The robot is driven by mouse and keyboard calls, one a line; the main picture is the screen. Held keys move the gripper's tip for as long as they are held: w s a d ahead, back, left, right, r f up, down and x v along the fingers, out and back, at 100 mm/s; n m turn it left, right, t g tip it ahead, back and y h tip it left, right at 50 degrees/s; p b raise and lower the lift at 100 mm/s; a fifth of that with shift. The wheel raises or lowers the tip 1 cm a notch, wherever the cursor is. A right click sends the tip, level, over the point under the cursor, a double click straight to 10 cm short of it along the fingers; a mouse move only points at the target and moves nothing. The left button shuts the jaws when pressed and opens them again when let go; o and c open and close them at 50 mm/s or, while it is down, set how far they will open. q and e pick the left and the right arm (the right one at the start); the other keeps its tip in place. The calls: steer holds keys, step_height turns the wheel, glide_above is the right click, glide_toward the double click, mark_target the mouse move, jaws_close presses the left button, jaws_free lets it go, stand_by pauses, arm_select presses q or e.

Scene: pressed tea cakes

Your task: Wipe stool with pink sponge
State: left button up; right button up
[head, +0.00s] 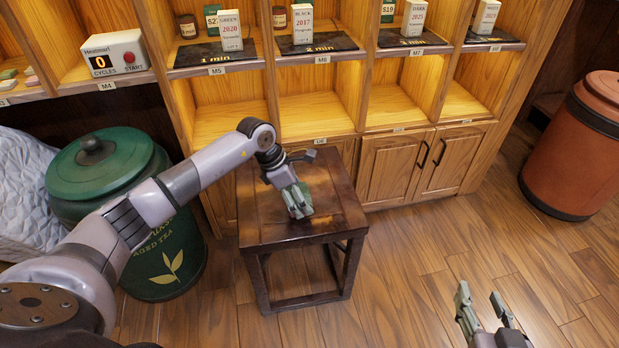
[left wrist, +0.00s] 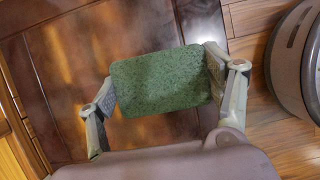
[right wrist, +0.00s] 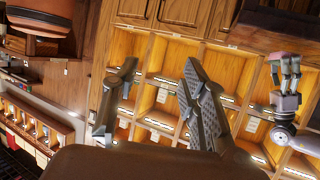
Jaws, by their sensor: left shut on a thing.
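The dark brown wooden stool (head: 342,207) stands in front of the shelf, its square top marked by lighter, worn-looking patches. My left gripper (head: 299,205) is over the stool top, pointing down. In the left wrist view it is shut on a green speckled sponge (left wrist: 160,82), held by its two ends. The stool top (left wrist: 60,50) spreads beneath it; I cannot tell whether the sponge touches it.
A green tea canister (head: 165,235) stands close left of the stool. Behind is a wooden shelf (head: 300,110) with cupboard doors, dark mats, tea boxes and a counter device (head: 115,53). A terracotta barrel (head: 575,150) stands at the right. The floor (head: 420,260) right of the stool is clear.

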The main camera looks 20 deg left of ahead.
arm_select(q)
steer(key=shift+r+p, duration=0.45)
steer(key=shift+r, duration=0.3)
steer(key=shift+r+p, duration=0.45)
steer(key=shift+r, duration=0.2)
steer(key=shift+r+p, duration=0.4)
steer(key=shift+r, duration=0.2)
steer(key=shift+r+p, duration=0.3)
steer(key=shift+r, duration=0.25)
arm_select(e)
steer(key=s+d+f+g+h, duration=0.1)
steer(key=s+d+f+g, duration=0.2)
steer(key=s, duration=0.3)
steer(key=s+d+f+g+h, duration=0.1)
steer(key=s+d+f+g, duration=0.2)
steer(key=s+f+g, duration=0.2)
steer(key=shift+s+f+m+g, duration=0.35)
steer(key=shift+s+f, duration=0.3)
steer(key=shift+s, duration=0.65)
steer(key=shift+d, duration=0.1)
